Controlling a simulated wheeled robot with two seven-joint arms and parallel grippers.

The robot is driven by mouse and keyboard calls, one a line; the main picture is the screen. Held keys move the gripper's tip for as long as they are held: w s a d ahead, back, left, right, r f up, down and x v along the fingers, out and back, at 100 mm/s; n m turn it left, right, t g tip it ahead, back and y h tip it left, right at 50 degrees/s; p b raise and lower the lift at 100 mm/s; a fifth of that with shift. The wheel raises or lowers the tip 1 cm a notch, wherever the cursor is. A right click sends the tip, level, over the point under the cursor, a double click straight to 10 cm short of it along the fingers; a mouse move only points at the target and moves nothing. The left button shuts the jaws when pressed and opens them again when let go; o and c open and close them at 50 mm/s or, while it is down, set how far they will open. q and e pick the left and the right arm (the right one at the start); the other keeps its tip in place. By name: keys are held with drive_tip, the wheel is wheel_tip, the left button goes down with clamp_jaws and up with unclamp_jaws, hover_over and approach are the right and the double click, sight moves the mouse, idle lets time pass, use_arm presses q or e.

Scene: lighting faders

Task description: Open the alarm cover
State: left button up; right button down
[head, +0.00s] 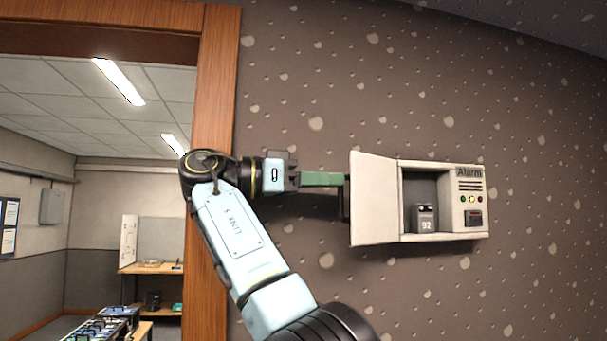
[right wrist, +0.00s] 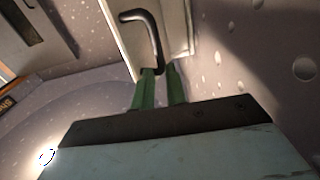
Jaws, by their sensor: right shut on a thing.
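The alarm box (head: 470,205) is fixed to the wall, with an "Alarm" label, a grille and small lights on its right part. Its cover (head: 374,198) is swung open to the left, hinged at the left edge of a recess. A grey block marked "92" (head: 426,219) sits inside the recess. My right gripper (head: 345,180) reaches in from the left to the cover's outer side. In the right wrist view, its green fingers (right wrist: 160,72) are shut on the dark bent handle (right wrist: 151,32) of the cover. The left gripper is not in view.
A wooden door frame (head: 216,100) stands left of the box, close behind my right arm. Through it a room shows, with a wooden shelf unit (head: 150,268). The spotted wall (head: 330,90) is bare around the box.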

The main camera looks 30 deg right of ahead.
drive_tip(key=shift+d+f, duration=0.1)
drive_tip(key=shift+d, duration=0.35)
drive_tip(key=c, duration=1.6)
unclamp_jaws()
drive_tip(key=shift+c, duration=0.2)
drive_tip(key=shift+o, duration=0.6)
drive_tip(key=shift+s+d, duration=0.15)
drive_tip(key=shift+s, duration=0.05)
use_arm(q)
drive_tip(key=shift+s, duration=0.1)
use_arm(e)
drive_tip(key=shift+w, duration=0.1)
